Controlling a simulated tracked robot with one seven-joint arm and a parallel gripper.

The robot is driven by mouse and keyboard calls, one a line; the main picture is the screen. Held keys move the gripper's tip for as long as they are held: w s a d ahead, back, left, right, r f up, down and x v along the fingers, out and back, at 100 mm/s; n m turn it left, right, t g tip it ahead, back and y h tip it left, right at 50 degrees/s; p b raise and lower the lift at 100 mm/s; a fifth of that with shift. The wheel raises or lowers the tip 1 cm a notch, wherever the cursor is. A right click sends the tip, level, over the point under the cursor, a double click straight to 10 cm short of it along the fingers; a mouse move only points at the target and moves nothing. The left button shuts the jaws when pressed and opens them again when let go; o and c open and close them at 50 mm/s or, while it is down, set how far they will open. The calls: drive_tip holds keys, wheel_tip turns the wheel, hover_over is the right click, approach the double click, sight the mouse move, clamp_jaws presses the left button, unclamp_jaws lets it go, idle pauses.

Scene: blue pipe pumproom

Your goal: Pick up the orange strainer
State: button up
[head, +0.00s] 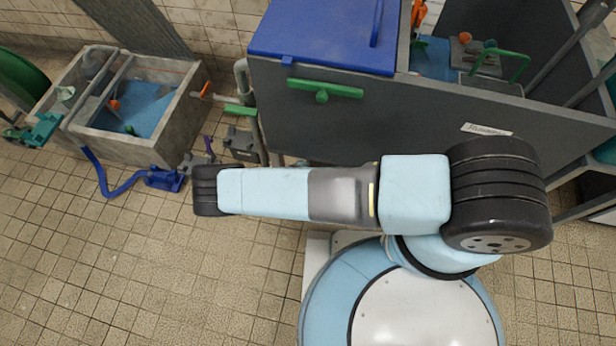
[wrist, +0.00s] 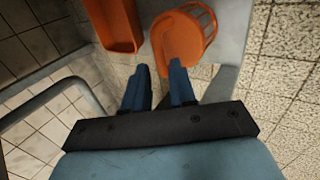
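The orange strainer (wrist: 184,36) shows in the wrist view at top centre, a round orange piece with an open lattice side on its right. It lies on or against a grey surface.
An orange open box (wrist: 116,22) is left of the strainer, close to it. A grey curved pipe (wrist: 55,95) runs at the left of the wrist view. The head view shows a concrete basin (head: 125,148), a grey panel (head: 400,120) behind my arm, and clear tiled floor (head: 130,260).

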drive_tip(key=shift+a+x, duration=0.15)
drive_tip(key=shift+x, duration=1.7)
drive_tip(key=shift+a+x, duration=0.15)
drive_tip(key=shift+x, duration=1.65)
clamp_jaws()
